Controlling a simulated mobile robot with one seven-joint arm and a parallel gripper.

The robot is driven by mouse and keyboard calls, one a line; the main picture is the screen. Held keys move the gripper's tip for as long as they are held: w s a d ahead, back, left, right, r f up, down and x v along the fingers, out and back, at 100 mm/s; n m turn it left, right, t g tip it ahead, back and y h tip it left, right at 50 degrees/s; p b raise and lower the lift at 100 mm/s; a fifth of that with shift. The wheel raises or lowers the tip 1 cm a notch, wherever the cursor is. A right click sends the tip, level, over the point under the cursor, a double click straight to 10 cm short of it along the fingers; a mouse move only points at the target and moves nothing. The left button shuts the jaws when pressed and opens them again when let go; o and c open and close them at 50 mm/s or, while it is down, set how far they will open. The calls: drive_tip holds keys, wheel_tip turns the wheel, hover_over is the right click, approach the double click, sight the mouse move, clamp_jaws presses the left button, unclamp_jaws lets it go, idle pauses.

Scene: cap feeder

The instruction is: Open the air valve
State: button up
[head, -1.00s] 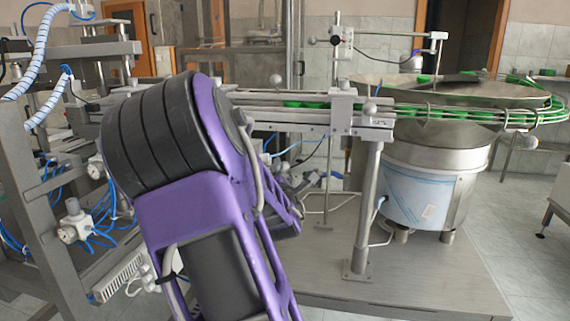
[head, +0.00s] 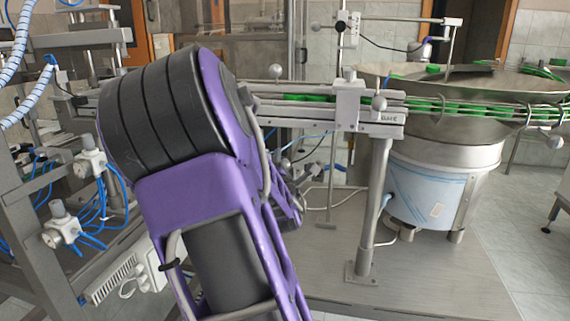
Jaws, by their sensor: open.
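Two white pneumatic fittings with blue hoses sit on the grey frame at left, an upper one (head: 90,164) and a lower one (head: 63,229). They look like air valve or regulator bodies. I cannot tell which is the air valve, or the position of any handle. My purple and black arm fills the middle of the view, right of these fittings. My gripper is not visible; the arm's far end is hidden behind its own nearer links.
A steel bowl feeder (head: 480,150) stands at right on a metal platform (head: 430,285). A rail (head: 440,104) carrying green caps runs left from it, held by a post (head: 376,210). A white power strip (head: 112,272) lies low at left.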

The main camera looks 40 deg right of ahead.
clamp_jaws()
idle(0.3)
drive_tip(key=shift+r, duration=0.1)
idle(1.0)
